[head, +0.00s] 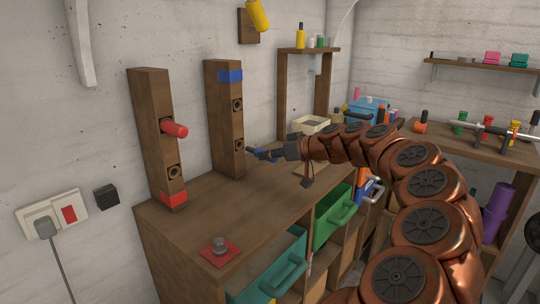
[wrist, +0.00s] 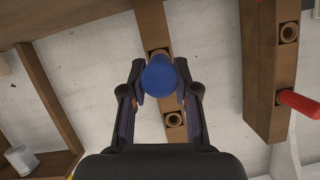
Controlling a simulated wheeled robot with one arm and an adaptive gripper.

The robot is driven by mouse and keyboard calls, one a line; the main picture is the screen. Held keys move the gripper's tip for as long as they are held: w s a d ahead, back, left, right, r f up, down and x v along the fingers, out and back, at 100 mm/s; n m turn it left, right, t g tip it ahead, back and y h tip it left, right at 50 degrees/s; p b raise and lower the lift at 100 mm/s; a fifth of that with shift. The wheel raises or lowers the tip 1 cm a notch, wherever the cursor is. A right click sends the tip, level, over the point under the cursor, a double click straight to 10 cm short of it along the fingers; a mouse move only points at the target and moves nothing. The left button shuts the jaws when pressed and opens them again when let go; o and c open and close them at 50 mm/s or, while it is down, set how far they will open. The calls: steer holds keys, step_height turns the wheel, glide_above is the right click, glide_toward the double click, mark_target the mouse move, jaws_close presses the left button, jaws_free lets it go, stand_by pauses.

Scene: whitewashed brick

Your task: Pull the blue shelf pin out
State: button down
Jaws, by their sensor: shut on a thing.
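My gripper (head: 256,152) is shut on the blue shelf pin (wrist: 160,76), whose round end faces the wrist camera between the two fingers. The wooden post with a blue band (head: 230,76) stands just left of my fingertips. Its upper hole (head: 237,104) and lower hole (head: 239,145) both show empty. In the wrist view the pin partly covers one hole (wrist: 159,53) of that post, and the pin appears clear of the wood.
A second post with a red band (head: 174,200) stands to the left, with a red pin (head: 174,129) sticking out of it. A red plate with a grey knob (head: 220,251) lies on the wooden bench (head: 195,232). The bench between is mostly clear.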

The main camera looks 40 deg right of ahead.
steer(key=shift+r, duration=0.15)
steer(key=shift+r+p, duration=0.9)
steer(key=shift+r, duration=2.95)
